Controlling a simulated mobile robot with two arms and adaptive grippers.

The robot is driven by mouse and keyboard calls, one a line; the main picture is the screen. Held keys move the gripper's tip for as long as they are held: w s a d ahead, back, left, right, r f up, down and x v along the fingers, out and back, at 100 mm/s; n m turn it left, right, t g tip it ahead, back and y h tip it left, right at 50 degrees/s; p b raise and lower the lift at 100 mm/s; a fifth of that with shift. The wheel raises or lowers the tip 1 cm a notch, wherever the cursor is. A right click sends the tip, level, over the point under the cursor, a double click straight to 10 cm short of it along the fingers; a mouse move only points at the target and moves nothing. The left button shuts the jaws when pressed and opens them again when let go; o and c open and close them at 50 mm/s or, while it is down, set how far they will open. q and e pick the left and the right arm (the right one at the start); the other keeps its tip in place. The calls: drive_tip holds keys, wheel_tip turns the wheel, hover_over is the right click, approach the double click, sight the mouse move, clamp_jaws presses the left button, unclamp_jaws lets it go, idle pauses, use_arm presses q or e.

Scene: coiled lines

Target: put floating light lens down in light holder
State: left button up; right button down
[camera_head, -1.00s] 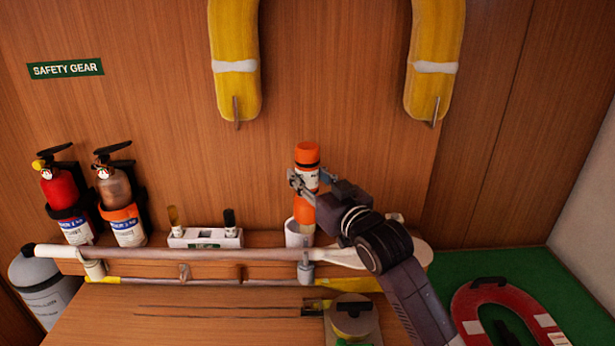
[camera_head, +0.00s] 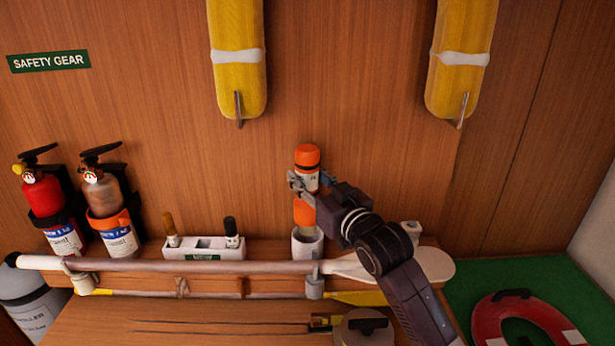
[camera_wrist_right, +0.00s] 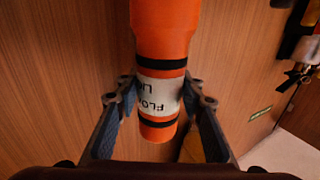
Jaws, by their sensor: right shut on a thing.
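The floating light lens (camera_head: 305,214) is an orange upright cylinder with a white lettered label and dark bands. It also shows in the right wrist view (camera_wrist_right: 164,30). My right gripper (camera_head: 309,183) is shut on it around the label, with one finger on each side in the wrist view. The light holder (camera_head: 307,245) is a white cup on the shelf directly below the lens. The lens's lower end meets the cup's rim in the head view; how far inside it sits is hidden. My left gripper is not in view.
A long pale paddle (camera_head: 200,265) runs along the shelf front. Two extinguishers (camera_head: 44,196) (camera_head: 105,198) are farther left.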

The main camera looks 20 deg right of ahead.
sight(307, 204)
drive_tip(key=shift+s+f+b, duration=0.15)
drive_tip(key=shift+f+b, duration=0.3)
drive_tip(key=shift+f, duration=0.5)
drive_tip(key=shift+f+b, duration=0.8)
drive_tip(key=shift+f, duration=0.4)
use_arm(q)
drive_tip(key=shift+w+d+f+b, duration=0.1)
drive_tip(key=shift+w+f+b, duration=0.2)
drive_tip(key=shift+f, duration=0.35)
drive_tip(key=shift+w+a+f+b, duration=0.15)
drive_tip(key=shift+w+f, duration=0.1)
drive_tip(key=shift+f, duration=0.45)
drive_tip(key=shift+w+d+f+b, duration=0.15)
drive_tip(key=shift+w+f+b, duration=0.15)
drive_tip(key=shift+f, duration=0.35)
use_arm(e)
drive_tip(key=shift+f, duration=1.25)
drive_tip(key=c, duration=1.2)
unclamp_jaws()
drive_tip(key=shift+f, duration=0.3)
drive_tip(key=s, duration=0.4)
drive_tip(key=s+d, duration=0.1)
drive_tip(key=s, duration=0.3)
drive_tip(key=s+d, duration=0.1)
drive_tip(key=s, duration=0.3)
drive_tip(key=shift+d+r, duration=0.15)
drive_tip(key=shift+r, duration=0.05)
